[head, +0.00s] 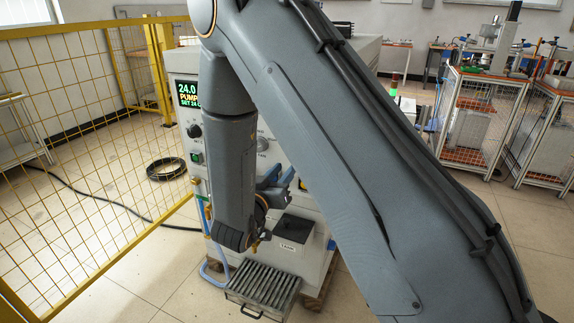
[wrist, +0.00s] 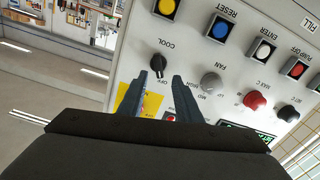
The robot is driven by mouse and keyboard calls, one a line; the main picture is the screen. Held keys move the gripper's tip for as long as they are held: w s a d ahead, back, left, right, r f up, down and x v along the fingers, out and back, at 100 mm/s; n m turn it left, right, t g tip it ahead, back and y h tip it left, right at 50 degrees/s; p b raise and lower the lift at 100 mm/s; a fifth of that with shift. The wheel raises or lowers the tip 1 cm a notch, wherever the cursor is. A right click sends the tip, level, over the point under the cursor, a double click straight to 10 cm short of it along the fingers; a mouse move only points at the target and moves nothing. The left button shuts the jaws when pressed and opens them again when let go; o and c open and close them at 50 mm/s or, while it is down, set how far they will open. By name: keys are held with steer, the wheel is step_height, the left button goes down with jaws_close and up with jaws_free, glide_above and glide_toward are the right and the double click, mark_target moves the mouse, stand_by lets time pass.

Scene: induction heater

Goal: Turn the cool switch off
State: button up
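In the head view my gripper (head: 275,178) is partly seen at the machine's front, and my arm hides the cool switch.
Beside the switch are a grey fan knob (wrist: 210,83), a red knob (wrist: 255,100), a yellow button (wrist: 165,8) and a blue button (wrist: 219,28). The display (head: 188,94) reads 24.0 and PUMP. A yellow mesh fence (head: 80,110) stands left; a slatted tray (head: 265,289) lies below.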

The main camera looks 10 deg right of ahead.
steer(key=w+d+n+p, duration=0.3)
steer(key=w+d+p, duration=0.1)
steer(key=p, duration=0.3)
steer(key=shift+w+d+n+p, duration=0.25)
steer(key=shift+w+n+p, duration=0.1)
steer(key=shift+w, duration=0.55)
